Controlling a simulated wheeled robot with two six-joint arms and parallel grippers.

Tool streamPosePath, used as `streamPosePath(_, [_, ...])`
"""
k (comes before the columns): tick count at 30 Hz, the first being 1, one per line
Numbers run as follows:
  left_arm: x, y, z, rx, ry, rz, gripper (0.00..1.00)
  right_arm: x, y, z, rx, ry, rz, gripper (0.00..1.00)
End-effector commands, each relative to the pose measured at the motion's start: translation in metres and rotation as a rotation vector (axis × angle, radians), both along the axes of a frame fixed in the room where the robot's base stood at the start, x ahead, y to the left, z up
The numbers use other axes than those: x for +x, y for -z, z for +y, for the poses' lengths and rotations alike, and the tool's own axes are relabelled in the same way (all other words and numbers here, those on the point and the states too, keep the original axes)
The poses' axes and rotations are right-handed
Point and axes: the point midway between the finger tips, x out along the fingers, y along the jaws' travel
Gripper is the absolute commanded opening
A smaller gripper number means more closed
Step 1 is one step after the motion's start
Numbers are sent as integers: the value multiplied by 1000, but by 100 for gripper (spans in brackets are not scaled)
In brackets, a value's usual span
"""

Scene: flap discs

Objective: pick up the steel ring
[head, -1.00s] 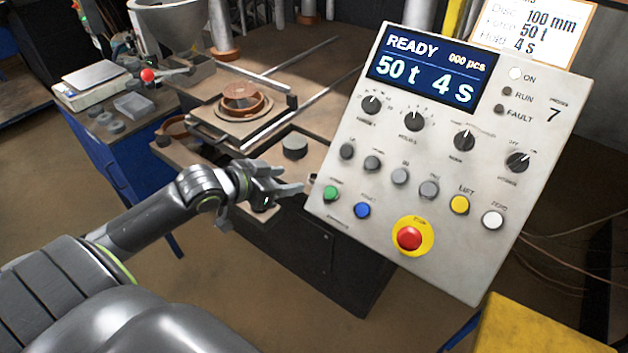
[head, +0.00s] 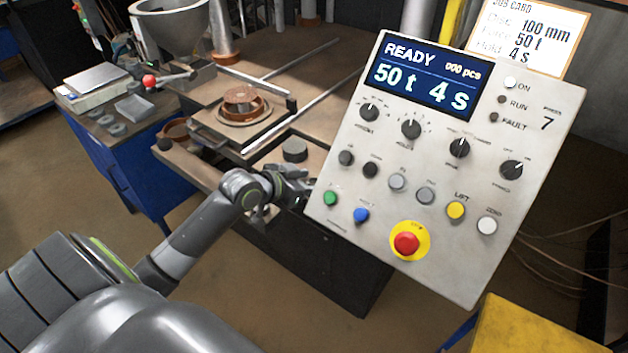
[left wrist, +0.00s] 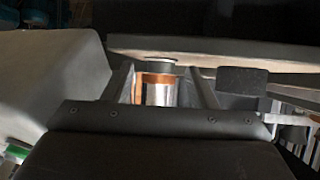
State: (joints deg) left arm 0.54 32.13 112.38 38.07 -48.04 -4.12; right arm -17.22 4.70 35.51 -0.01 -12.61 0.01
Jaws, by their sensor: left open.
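My left gripper (head: 296,187) is at the front edge of the press table, just left of the control panel, partly hidden by its own wrist. In the left wrist view the jaws (left wrist: 163,86) are open. Between the fingers show a shiny metal cylindrical surface (left wrist: 159,95) and a copper-coloured band (left wrist: 157,78); I cannot tell whether this is the steel ring or whether the fingers touch it. A dark round puck (head: 294,149) stands on the table beyond the gripper. My right gripper is not in view.
The tilted control panel (head: 440,150) stands close right of the gripper. A brown round mould (head: 241,101) sits on a plate behind, with rails beside it. A blue cart at left carries a scale (head: 91,82) and several small grey rounds (head: 117,129).

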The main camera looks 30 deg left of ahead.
Motion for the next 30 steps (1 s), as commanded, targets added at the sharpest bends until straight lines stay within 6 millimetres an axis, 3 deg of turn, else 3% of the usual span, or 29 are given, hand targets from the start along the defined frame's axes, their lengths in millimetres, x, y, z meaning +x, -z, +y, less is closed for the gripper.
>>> streamPosePath(6, [0,1,0,0,0,0,52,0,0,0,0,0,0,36])
streamPosePath(16, [0,1,0,-1,0,1,10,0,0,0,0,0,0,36])
streamPosePath(25, [0,-1,0,0,0,0,10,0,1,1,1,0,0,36])
streamPosePath(30, [1,-20,0,3,2,-4,10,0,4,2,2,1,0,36])
